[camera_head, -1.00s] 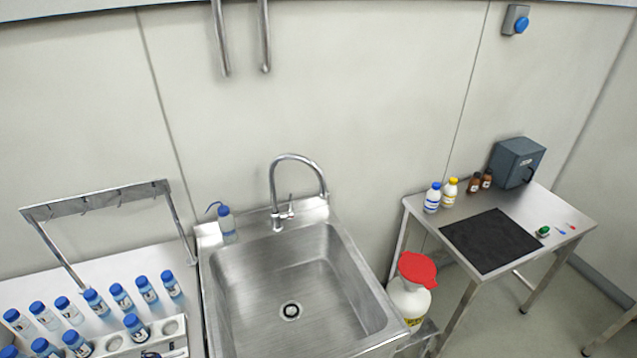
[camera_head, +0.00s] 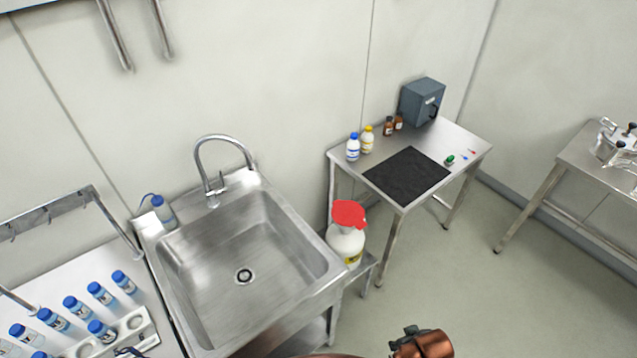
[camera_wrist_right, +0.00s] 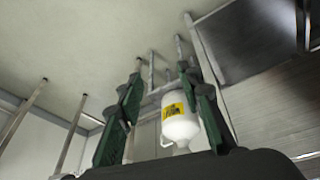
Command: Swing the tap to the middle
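The chrome tap (camera_head: 213,139) stands at the back edge of the steel sink (camera_head: 187,299). Its curved spout arches to the right, with the outlet near the basin's back right corner. A small lever sits beside the tap's base. My right gripper (camera_wrist_right: 162,85) is open and empty in the right wrist view, its green-padded fingers apart. A white jug with a yellow label (camera_wrist_right: 180,122) shows beyond them, without clear contact. In the head view only part of my right arm shows at the bottom edge. My left gripper is not in view.
A white bottle with a red lid (camera_head: 346,240) stands right of the sink. A steel table with a black mat (camera_head: 407,177), bottles and a grey box (camera_head: 421,101) is farther right. A wash bottle (camera_head: 163,211) stands left of the tap. Blue-capped vials (camera_head: 101,293) stand at the lower left.

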